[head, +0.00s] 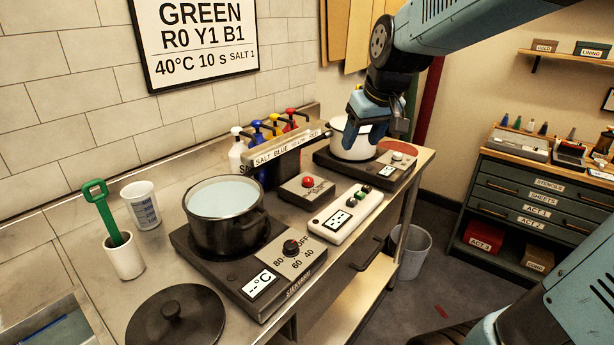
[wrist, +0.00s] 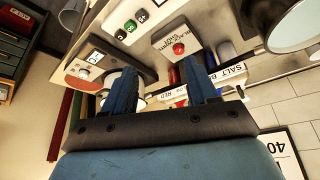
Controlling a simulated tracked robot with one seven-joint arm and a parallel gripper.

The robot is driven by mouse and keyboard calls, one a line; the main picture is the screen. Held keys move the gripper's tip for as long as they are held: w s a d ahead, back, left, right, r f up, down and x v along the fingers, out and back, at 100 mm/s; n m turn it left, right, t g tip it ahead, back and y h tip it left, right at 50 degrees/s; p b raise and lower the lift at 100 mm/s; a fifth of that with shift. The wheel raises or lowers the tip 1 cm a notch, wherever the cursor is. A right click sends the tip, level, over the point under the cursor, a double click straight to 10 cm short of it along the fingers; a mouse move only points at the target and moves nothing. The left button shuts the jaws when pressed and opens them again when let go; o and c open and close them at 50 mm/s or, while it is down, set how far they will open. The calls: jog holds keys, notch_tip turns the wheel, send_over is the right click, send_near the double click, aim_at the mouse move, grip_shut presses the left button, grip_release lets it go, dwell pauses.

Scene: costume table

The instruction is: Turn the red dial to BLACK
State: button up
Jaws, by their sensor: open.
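The red dial (head: 308,182) sits on a small grey selector box (head: 296,195) in the middle of the counter. Which word the dial points to is too small to tell. My gripper (head: 360,132) is above the counter's right part, in front of the white pot in the head view, to the right of and apart from the dial. In the wrist view its two fingers (wrist: 163,83) are spread and empty, and the dial lies past their tips.
A dark pot (head: 226,238) of pale liquid stands on a hotplate at left. The white pot (head: 346,147) stands on a second hotplate at right. A rack of pump bottles (head: 268,160) is behind the box. A white device with buttons (head: 345,212) is just right of it.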

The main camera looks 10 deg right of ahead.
jog(key=n, duration=0.2)
send_near(308, 179)
jog(key=shift+g+y, duration=0.3)
jog(key=shift+g, duration=0.1)
jog(key=x, duration=0.8)
jog(key=shift+w+d+f, duration=0.15)
jog(key=shift+w+d, duration=0.15)
jog(key=shift+w, duration=0.1)
jog(key=shift+c, duration=0.4)
jog(key=c, duration=1)
jog(key=shift+o, duration=0.2)
jog(key=shift+m, duration=0.3)
jog(key=o, duration=1)
jog(key=shift+o, duration=0.2)
